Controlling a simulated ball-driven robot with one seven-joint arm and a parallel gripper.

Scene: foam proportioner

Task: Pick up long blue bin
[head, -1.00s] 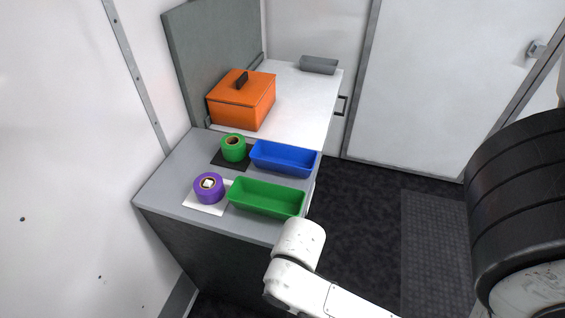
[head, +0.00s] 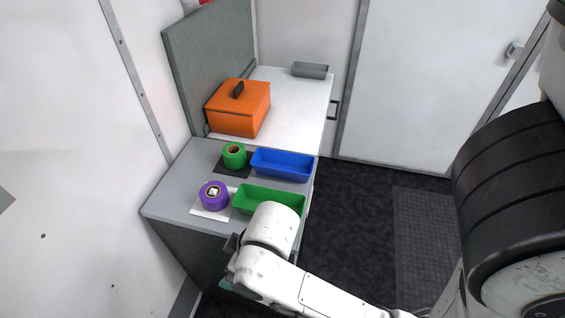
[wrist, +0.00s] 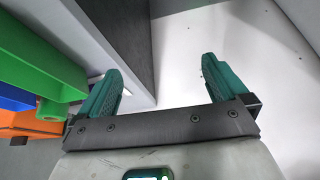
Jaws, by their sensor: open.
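The long blue bin (head: 284,165) lies on the grey counter, behind the long green bin (head: 270,198) and right of the green tape roll. In the wrist view a strip of the blue bin (wrist: 14,97) shows at the left edge, beyond the green bin (wrist: 38,58). My gripper (wrist: 164,80) is open and empty, with its two teal fingers apart. It points at the counter's side and a white surface, away from the blue bin. In the head view my arm hides most of the gripper, in front of the counter's near edge.
A green tape roll (head: 234,155) sits on a dark mat, and a purple tape roll (head: 214,195) on a white one. Dark floor right of the counter is clear.

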